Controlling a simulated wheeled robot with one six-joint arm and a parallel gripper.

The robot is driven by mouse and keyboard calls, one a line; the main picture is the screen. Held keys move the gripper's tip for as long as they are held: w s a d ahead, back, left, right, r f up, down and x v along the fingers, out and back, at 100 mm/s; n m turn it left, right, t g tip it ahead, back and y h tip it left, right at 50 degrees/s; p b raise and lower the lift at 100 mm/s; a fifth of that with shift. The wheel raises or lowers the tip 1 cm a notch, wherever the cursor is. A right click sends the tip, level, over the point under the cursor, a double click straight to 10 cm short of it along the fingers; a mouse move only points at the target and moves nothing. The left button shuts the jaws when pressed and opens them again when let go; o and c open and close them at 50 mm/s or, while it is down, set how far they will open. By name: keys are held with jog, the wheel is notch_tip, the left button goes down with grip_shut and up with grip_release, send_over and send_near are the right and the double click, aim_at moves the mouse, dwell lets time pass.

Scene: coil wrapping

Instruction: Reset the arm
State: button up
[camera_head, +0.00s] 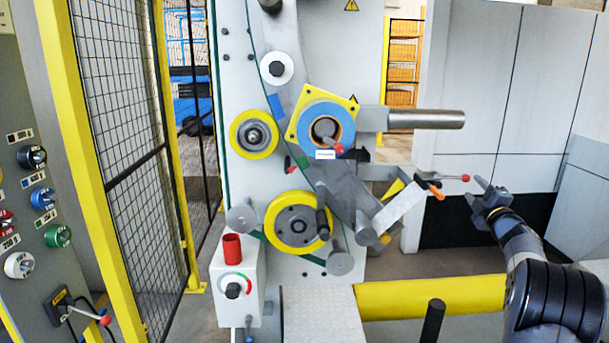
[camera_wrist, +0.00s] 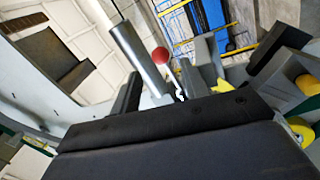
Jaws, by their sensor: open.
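My gripper (camera_head: 480,191) is at the right in the head view, at the end of my dark arm. Its jaws are open and I see nothing held between them. Just left of it is a lever with a red ball tip (camera_head: 465,178), apart from or very near the jaws; I cannot tell exactly. In the wrist view my gripper's dark fingers (camera_wrist: 165,88) stand on either side of the red ball (camera_wrist: 160,56), which appears beyond them. The wrapping machine (camera_head: 290,170) stands left of my gripper.
A thick grey bar (camera_head: 426,119) sticks out above and left of my gripper. An orange-handled lever (camera_head: 436,192) lies near the red ball lever. A yellow beam (camera_head: 435,296) runs low in front. A grey cabinet wall (camera_head: 550,90) stands behind my arm. A control panel (camera_head: 25,170) is far left.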

aim_at(465, 180)
jog(key=w+p, duration=0.1)
jog(key=w, duration=0.2)
jog(key=w+r+p, duration=0.1)
jog(key=w+p, duration=0.1)
jog(key=w, duration=0.1)
jog(key=shift+w+a+r, duration=0.1)
jog(key=shift+w+r, duration=0.05)
jog(key=shift+w, duration=0.1)
jog(key=shift+f+m+b, duration=0.4)
jog(key=shift+f+m, duration=0.2)
jog(key=shift+f+m+h, duration=0.2)
jog(key=shift+m+h, duration=0.2)
jog(key=shift+m, duration=0.3)
jog(key=shift+s+f, duration=0.1)
